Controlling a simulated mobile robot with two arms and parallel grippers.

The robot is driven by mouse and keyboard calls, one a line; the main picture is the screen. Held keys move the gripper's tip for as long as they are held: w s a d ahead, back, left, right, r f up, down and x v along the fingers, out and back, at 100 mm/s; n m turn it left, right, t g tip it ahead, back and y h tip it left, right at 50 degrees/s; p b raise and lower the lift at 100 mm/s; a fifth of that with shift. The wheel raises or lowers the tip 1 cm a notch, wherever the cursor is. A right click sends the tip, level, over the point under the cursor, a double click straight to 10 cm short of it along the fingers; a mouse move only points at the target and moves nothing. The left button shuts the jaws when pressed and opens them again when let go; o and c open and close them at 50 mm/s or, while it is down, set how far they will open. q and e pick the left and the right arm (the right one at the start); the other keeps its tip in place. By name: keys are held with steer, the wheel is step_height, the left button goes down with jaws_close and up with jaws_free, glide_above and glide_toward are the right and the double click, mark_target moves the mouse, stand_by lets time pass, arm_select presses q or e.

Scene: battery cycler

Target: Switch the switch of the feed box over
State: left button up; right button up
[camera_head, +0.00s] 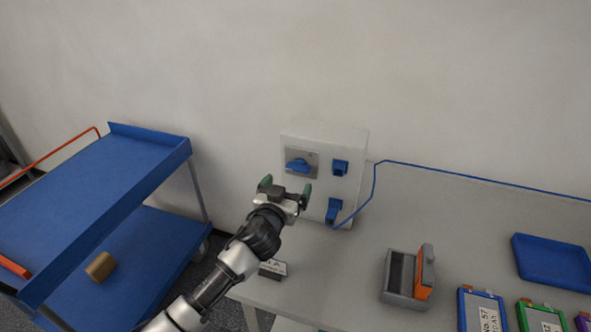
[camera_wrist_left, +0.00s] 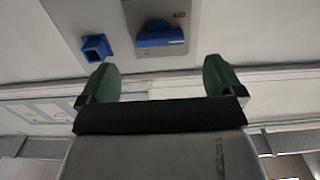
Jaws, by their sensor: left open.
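The feed box (camera_head: 324,150) is a light grey box standing at the back left of the table, against the wall. Its switch (camera_head: 298,165) is a blue handle on a grey plate at the upper left of its face. In the left wrist view the switch (camera_wrist_left: 160,38) lies roughly level, beyond the fingertips and between them. My left gripper (camera_head: 286,188) is open and empty, just in front of and below the switch, apart from it. Its green fingers (camera_wrist_left: 161,78) also show in the left wrist view. My right gripper is not in view.
A grey holder with an orange part (camera_head: 405,283), battery packs (camera_head: 482,312) and a blue tray (camera_head: 553,262) lie right. A blue cart (camera_head: 100,200) stands left.

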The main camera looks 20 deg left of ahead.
mark_target(297, 171)
arm_select(q)
steer(key=shift+w+d+f, duration=0.1)
steer(key=shift+w+d, duration=0.05)
steer(key=shift+w, duration=3.05)
steer(key=c, duration=0.9)
steer(key=shift+c, duration=0.2)
